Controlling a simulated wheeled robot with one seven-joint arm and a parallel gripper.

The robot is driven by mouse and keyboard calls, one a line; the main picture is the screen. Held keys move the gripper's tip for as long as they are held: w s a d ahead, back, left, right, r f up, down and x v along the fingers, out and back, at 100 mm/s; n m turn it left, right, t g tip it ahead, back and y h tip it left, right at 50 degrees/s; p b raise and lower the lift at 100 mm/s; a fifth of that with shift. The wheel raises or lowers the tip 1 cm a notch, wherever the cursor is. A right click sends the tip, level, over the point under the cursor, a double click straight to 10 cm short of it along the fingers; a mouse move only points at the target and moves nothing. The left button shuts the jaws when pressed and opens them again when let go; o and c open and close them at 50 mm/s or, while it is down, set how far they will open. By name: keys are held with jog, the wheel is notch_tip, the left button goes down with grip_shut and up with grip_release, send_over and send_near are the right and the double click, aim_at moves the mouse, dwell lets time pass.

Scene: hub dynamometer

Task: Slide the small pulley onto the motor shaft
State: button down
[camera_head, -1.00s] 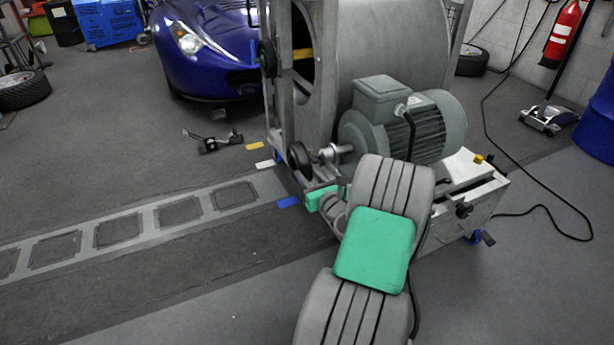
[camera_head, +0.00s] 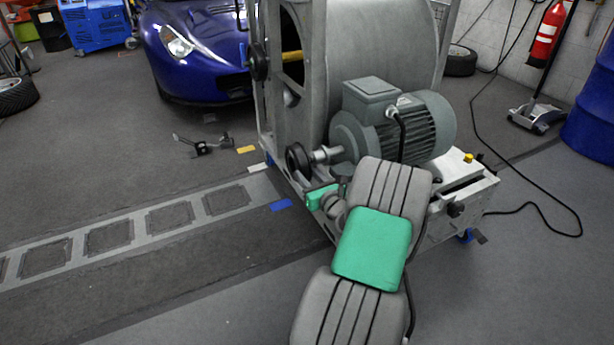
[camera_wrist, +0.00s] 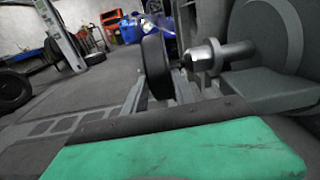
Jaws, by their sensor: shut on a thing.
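The small pulley (camera_head: 297,160) is a black disc, standing on edge at the left end of the motor shaft (camera_head: 326,155). The grey motor (camera_head: 395,130) is mounted on the frame to the right. My gripper (camera_head: 308,184) is shut on the pulley from below; its green body shows beneath the shaft and its fingertips are mostly hidden. In the wrist view the pulley (camera_wrist: 155,66) stands upright, facing the shaft (camera_wrist: 235,51) and its bright collar. The pulley is very close to the shaft end; I cannot tell whether the shaft has entered its bore.
The large grey drum (camera_head: 385,45) and its upright frame (camera_head: 300,100) stand close behind the pulley. A black wheel (camera_head: 258,62) is on the frame higher up. A blue car (camera_head: 195,50) is behind.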

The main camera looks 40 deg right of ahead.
jog(key=shift+s+d+r, duration=0.1)
jog(key=shift+s+d, duration=0.1)
jog(key=shift+d, duration=0.45)
jog(key=shift+s+d+r, duration=0.1)
jog(key=shift+s+d, duration=0.05)
jog(key=shift+d, duration=0.45)
jog(key=shift+d+f, duration=0.1)
jog(key=shift+d, duration=0.05)
jog(key=shift+s+d, duration=0.2)
jog(key=shift+d, duration=0.35)
jog(key=shift+s+d, duration=0.15)
jog(key=shift+d, duration=0.4)
jog(key=shift+d, duration=0.1)
jog(key=shift+s+d, duration=0.25)
jog(key=shift+d, duration=0.5)
jog(key=shift+s+d+f+p, duration=0.1)
jog(key=shift+d+p, duration=0.2)
